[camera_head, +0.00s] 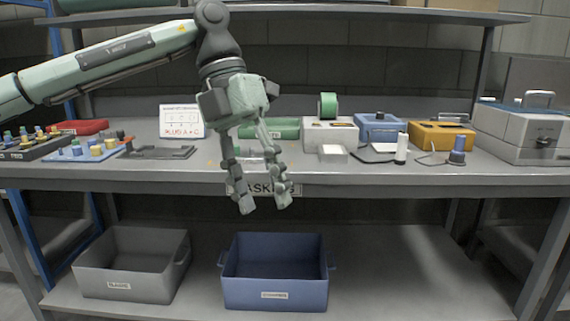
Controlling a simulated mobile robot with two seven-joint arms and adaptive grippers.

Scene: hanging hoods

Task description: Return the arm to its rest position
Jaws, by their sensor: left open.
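My left arm comes in from the left and bends down at the wrist in the middle of the head view. My left gripper (264,207) is open and empty. Its fingers point down and show in front of the workbench's front edge (350,183), over part of the label there. The blue bin (275,290) on the lower shelf shows below the fingertips, apart from them. My right gripper is not in view.
The bench bears a tape dispenser (330,135), blue box (378,127), orange box (441,135), grey case (520,133) and white sign (181,121). A grey bin (133,284) stands on the lower shelf (400,285), whose right part is clear. An upper shelf (380,13) spans the top.

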